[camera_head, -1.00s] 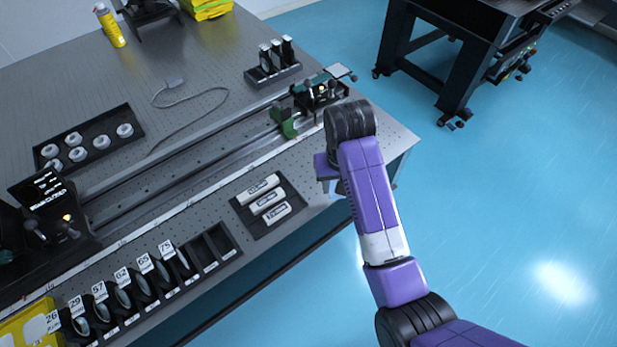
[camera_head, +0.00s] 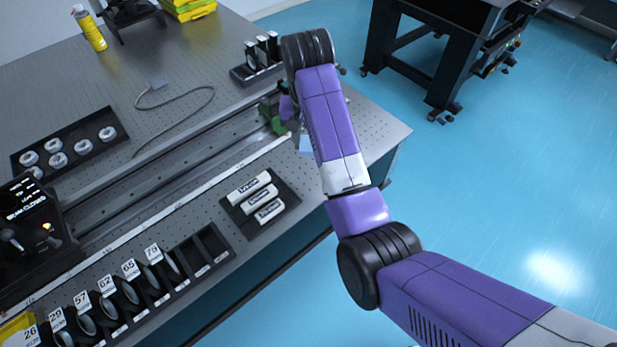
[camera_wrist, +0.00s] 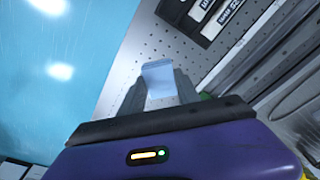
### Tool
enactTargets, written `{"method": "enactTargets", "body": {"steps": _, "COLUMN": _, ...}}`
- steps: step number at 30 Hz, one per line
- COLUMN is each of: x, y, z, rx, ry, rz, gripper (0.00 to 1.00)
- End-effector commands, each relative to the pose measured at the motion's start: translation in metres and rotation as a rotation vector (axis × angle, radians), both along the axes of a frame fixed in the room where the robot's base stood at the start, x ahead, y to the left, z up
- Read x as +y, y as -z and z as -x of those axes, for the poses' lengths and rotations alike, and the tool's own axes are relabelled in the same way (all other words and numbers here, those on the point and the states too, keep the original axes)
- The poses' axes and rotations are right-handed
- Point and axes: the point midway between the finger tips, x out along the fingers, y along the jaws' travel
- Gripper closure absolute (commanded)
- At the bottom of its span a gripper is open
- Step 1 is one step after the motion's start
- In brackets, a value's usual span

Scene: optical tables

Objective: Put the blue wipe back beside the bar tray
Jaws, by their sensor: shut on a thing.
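The blue wipe (camera_wrist: 158,80) is a small pale blue folded cloth, pinched between the two fingers of my gripper (camera_wrist: 160,90) in the wrist view. In the head view a bit of the wipe (camera_head: 306,144) shows beside my forearm, near the table's right front edge; my gripper is mostly hidden behind the arm there. The bar tray (camera_head: 288,190) is a dark tray with three white labelled bars, to the left of and nearer than the wipe. Part of the tray (camera_wrist: 178,14) also shows at the top of the wrist view, apart from the wipe.
A rack of numbered slots (camera_head: 218,240) lies left of the bar tray. A long rail (camera_head: 150,180) runs behind it, with a green part (camera_head: 270,117) near my wrist. Bare perforated tabletop (camera_head: 335,150) lies right of the bar tray.

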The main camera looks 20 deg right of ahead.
Motion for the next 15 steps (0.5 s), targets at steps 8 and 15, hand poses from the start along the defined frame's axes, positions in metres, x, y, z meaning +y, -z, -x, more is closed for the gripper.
{"method": "enactTargets", "body": {"steps": 8, "x": 0.0, "y": 0.06, "z": 0.001, "rx": 0.003, "ry": -0.001, "rz": -0.001, "gripper": 0.99}}
{"method": "enactTargets", "body": {"steps": 15, "x": 0.0, "y": 0.08, "z": 0.0, "rx": 0.0, "ry": -0.001, "rz": -0.001, "gripper": 0.99}}
